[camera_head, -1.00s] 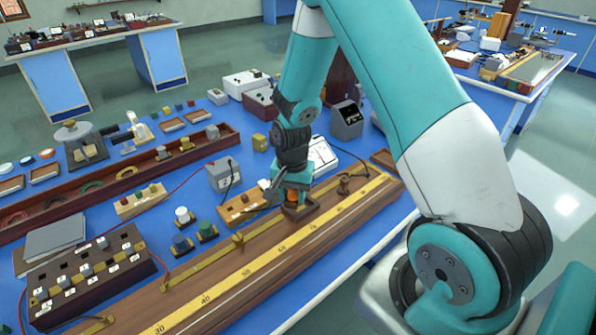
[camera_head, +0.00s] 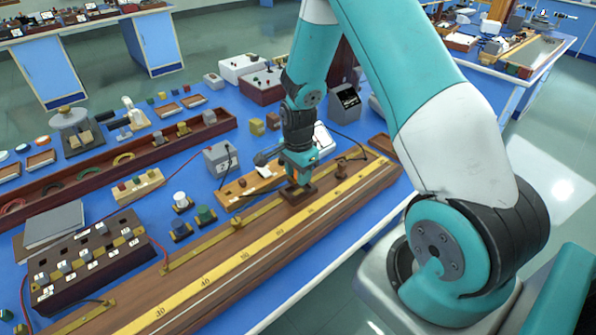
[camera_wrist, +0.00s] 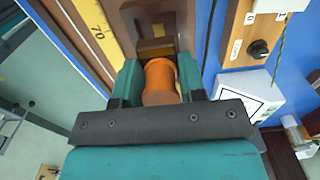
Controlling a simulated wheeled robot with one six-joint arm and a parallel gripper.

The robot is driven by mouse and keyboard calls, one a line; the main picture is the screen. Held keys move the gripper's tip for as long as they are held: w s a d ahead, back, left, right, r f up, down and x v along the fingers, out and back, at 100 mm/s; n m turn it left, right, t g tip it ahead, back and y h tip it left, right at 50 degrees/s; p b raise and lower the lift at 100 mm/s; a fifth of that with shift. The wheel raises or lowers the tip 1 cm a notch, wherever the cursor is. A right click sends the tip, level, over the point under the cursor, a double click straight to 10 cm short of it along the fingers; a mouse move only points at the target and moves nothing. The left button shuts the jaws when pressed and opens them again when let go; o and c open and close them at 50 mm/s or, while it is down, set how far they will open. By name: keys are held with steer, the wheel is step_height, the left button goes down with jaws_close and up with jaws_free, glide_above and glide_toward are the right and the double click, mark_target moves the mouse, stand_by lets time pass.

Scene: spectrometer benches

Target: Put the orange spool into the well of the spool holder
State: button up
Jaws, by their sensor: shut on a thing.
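The orange spool (camera_wrist: 161,76) is between the two teal fingers of my gripper (camera_wrist: 160,84) in the wrist view, its rounded side showing. In the head view a small patch of orange (camera_head: 293,175) shows at my gripper (camera_head: 299,177), mostly hidden by the fingers. The spool holder looks to be the dark brown block (camera_head: 297,194) on the long wooden bench, right under my gripper. It also shows in the wrist view (camera_wrist: 157,48), past the spool. The spool hides part of it, and I cannot tell whether the spool touches it or where its well lies.
A yellow scale (camera_head: 240,263) runs along the wooden bench beside the holder. A brown post (camera_head: 341,172) stands on the bench to the right. A grey meter box (camera_head: 218,159) and a wooden board with a knob (camera_head: 236,192) lie to the left.

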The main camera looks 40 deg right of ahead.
mark_target(299, 193)
steer(key=shift+f+b, duration=1.25)
steer(key=shift+f, duration=0.65)
steer(key=o, duration=1)
steer(key=shift+f, duration=0.1)
steer(key=shift+s, duration=0.2)
steer(key=shift+f, duration=0.1)
steer(key=r, duration=0.6)
steer(key=r+b, duration=0.1)
steer(key=r, duration=1.1)
steer(key=shift+w, duration=0.3)
steer(key=shift+a, duration=0.1)
